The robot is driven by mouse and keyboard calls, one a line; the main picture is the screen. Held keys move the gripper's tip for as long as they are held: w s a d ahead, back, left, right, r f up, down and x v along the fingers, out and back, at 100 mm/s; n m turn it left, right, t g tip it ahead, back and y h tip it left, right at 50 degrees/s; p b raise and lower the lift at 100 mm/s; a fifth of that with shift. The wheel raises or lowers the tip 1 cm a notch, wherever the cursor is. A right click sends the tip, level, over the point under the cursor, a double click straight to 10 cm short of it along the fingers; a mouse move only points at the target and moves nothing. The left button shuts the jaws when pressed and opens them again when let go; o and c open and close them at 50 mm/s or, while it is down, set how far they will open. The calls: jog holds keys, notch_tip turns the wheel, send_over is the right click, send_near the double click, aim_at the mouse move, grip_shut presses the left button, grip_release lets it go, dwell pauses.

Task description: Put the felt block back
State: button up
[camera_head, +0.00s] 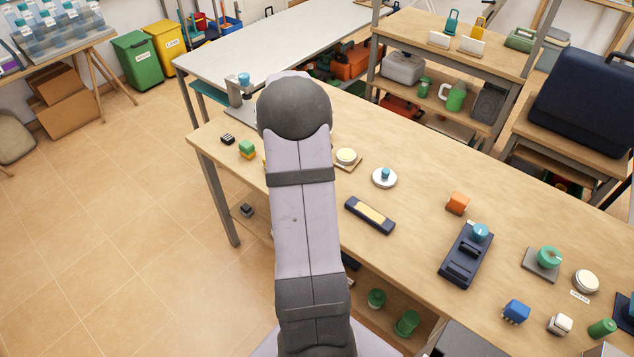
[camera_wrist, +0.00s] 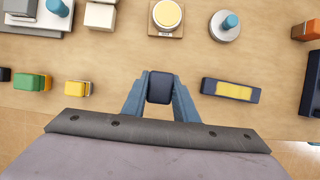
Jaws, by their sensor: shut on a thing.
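My gripper (camera_wrist: 160,85) is shut on a dark navy block (camera_wrist: 160,88), which sits between its two blue-grey fingers above the wooden table. I take this to be the felt block, though its surface is too small to confirm felt. To its right lies a long navy piece with a yellow strip (camera_wrist: 231,90), apart from my gripper. In the head view that piece (camera_head: 370,215) lies on the table just right of my arm. My gripper and the held block are hidden behind my arm in the head view.
Behind are a round white piece on a wooden base (camera_wrist: 168,14) and a white disc with a blue knob (camera_wrist: 224,25). Small yellow (camera_wrist: 77,88) and green-orange (camera_wrist: 35,82) blocks stand left. An orange block (camera_head: 458,203) and a dark device (camera_head: 467,255) stand right. Bare table surrounds the strip piece.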

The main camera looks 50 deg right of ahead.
jog(key=shift+f, duration=3.85)
jog(key=shift+f, duration=0.15)
jog(key=o, duration=1)
jog(key=shift+c, duration=0.2)
jog(key=shift+r, duration=0.4)
jog(key=v, duration=1.1)
jog(key=shift+a+r, duration=0.2)
jog(key=shift+r, duration=0.05)
